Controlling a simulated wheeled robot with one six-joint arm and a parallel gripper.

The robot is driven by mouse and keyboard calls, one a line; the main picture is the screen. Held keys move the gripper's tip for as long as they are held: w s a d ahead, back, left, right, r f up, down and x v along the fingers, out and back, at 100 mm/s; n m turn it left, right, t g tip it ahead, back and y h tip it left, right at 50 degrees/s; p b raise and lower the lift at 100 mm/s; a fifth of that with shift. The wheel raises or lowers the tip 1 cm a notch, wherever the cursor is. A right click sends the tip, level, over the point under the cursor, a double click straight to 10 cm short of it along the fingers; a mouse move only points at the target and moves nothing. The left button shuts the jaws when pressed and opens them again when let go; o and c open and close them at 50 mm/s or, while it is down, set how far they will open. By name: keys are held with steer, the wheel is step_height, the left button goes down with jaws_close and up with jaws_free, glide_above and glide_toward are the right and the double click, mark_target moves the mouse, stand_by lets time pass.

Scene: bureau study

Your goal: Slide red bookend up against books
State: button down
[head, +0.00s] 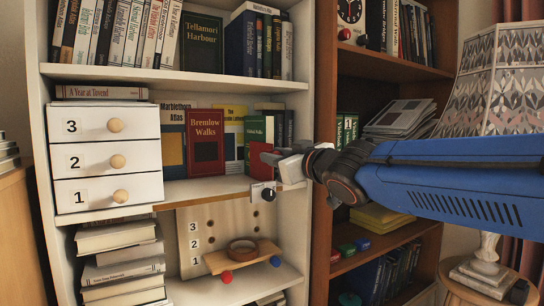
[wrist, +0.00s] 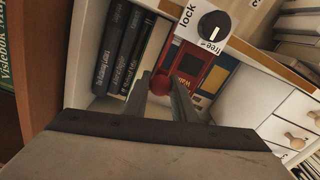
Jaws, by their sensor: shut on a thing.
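The red bookend shows in the head view as a small red piece (head: 268,158) at my fingertips, in front of the books on the middle shelf. In the wrist view its round red end (wrist: 160,83) sits between the fingers. My gripper (head: 286,164) reaches in from the right and is shut on it; it also shows in the wrist view (wrist: 164,92). A green book (head: 256,128) and dark books (wrist: 122,48) stand upright behind it. The red book Bremlow Walks (head: 205,150) faces front further left. The bookend's base is hidden, and I cannot tell whether it touches the books.
A dial marked lock and free (head: 267,195) is on the shelf edge just below my gripper; its mark points toward free (wrist: 214,27). A white drawer unit (head: 105,155) stands left. The bookcase's right upright and a brown bookcase (head: 322,215) are close to my arm.

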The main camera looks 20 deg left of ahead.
steer(key=shift+w+d, duration=0.1)
steer(key=c, duration=1.5)
jaws_free()
steer(key=shift+w+d, duration=0.1)
steer(key=shift+o, duration=0.2)
steer(key=v, duration=1.7)
steer(key=shift+s, duration=0.25)
steer(key=shift+d, duration=0.1)
